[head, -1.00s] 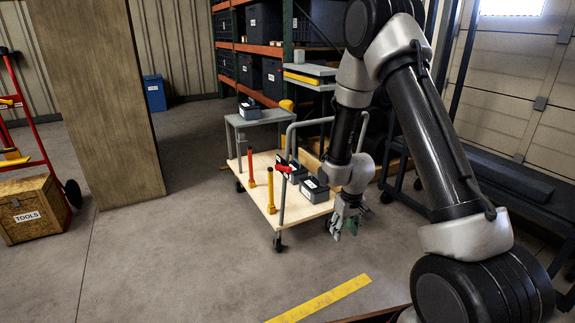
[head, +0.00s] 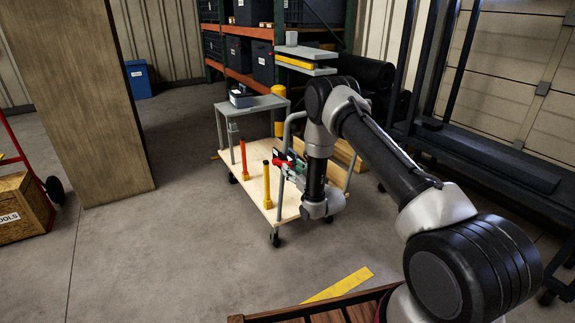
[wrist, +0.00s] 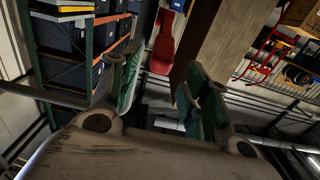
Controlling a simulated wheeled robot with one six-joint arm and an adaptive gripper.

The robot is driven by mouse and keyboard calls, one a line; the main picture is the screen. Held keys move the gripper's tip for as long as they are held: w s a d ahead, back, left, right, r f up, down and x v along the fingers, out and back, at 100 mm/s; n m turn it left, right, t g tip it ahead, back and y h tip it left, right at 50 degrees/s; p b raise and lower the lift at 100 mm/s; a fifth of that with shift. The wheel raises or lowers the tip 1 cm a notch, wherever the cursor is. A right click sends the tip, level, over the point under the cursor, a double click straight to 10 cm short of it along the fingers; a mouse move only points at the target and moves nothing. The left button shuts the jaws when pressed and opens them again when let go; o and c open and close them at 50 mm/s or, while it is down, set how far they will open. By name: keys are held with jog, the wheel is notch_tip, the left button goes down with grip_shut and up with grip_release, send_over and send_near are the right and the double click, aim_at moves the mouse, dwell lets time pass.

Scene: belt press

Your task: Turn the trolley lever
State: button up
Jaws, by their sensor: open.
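The trolley (head: 251,192) has a pale wooden deck and stands on the concrete floor ahead. Its red lever (head: 279,163) sits at the top of a grey post at the front. In the wrist view the red lever (wrist: 162,52) shows ahead, in the gap between my fingers. My gripper (head: 284,160) is open and empty, with green pads, and is close to the lever in the head view. In the wrist view its fingers (wrist: 157,78) stand apart on either side of the lever's line. I cannot tell how much distance remains. My wrist hides part of the deck.
A red post (head: 243,158) and a yellow post (head: 267,185) rise from the deck left of the lever. A grey side table (head: 262,103) stands behind. A wooden pillar (head: 80,100) is at the left.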

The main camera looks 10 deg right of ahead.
aim_at(289, 165)
jog(key=x, duration=0.4)
jog(key=shift+w+a, duration=0.1)
jog(key=shift+w, duration=0.3)
grip_shut()
